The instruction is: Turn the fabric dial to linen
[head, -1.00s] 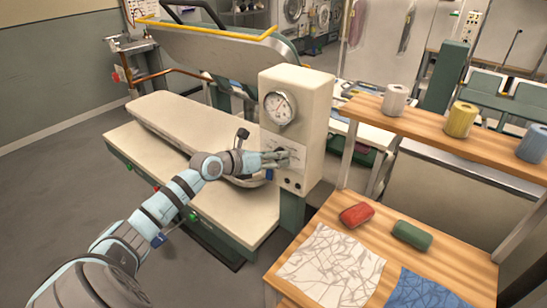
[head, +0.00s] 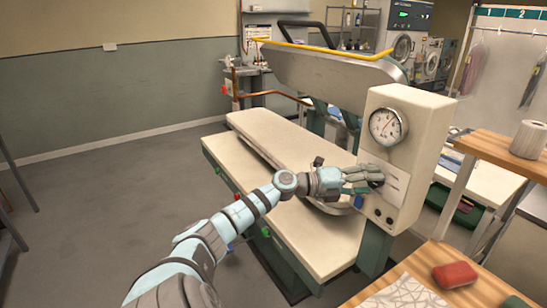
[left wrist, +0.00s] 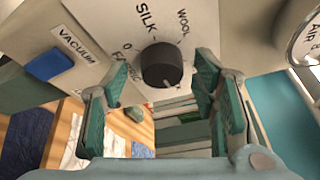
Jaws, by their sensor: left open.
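The fabric dial (left wrist: 161,65) is a round black knob on the light control panel. In the left wrist view, SILK and WOOL are printed around it, with a 0 and a partly cut-off word; no linen label shows. I cannot read surely where the dial points. My left gripper (left wrist: 160,92) is open, its two green-padded fingers on either side of the knob with a visible gap each side. In the head view, my left gripper (head: 376,178) reaches the front of the cream control box (head: 402,155) and largely hides the dial. My right gripper is out of view.
A blue VACUUM button (left wrist: 48,66) sits left of the dial. A round gauge (head: 388,126) is above it on the box. The pressing board (head: 270,140) lies behind my arm. A wooden shelf (head: 490,148) and a table with a red block (head: 455,275) stand right.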

